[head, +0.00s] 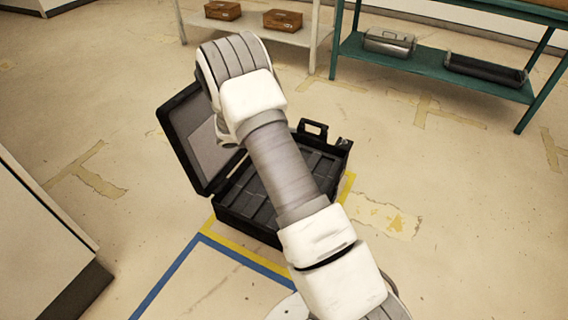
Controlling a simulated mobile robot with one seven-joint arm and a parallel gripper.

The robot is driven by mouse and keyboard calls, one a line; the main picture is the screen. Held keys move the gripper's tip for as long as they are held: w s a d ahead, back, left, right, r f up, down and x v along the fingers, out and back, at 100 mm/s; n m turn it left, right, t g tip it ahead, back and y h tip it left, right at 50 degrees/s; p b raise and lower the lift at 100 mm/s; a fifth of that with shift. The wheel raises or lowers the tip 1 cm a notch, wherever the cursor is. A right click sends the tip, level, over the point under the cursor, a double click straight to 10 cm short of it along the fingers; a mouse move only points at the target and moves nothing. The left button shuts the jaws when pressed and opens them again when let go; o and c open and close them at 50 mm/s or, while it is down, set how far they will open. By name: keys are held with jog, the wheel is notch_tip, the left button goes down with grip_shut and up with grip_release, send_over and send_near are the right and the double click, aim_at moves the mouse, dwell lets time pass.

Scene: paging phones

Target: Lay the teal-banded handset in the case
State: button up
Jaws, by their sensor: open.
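A black case (243,226) stands open on the floor in the head view, with its lid (181,140) raised at the left. The lid has a grey lining, and the case's inside shows dark, divided compartments. My arm crosses in front of the case and hides part of its inside and of the lid. I see no teal-banded handset in the visible part of the case or elsewhere. My gripper is not visible; only the upper links of my arm show.
A pale shelf (250,30) at the back holds two brown boxes. A white cabinet (35,240) stands at the left. Open floor lies right of the case.

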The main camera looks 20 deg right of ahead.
jog(key=s+a+r+m+y, duration=0.35)
jog(key=s+r, duration=0.35)
jog(key=r, duration=0.3)
jog(key=s+a+r+m+y, duration=0.2)
jog(key=s+r+m, duration=0.2)
jog(key=s+r, duration=0.45)
jog(key=s+a+r+m+t+y, duration=0.1)
jog(key=s+a+r+m+y, duration=0.1)
jog(key=s, duration=0.6)
jog(key=s+a+r+m+t+y, duration=0.2)
jog(key=s+a+r+y, duration=0.2)
jog(key=s+a+r, duration=0.3)
jog(key=shift+s+a+m+t, duration=0.3)
jog(key=shift+s+a+m, duration=0.05)
jog(key=shift+s+a, duration=0.55)
notch_tip(320, 180, up, 28)
jog(key=p, duration=2.8)
jog(key=shift+r+p, duration=0.25)
jog(key=shift+p, duration=0.05)
jog(key=shift+c, duration=0.3)
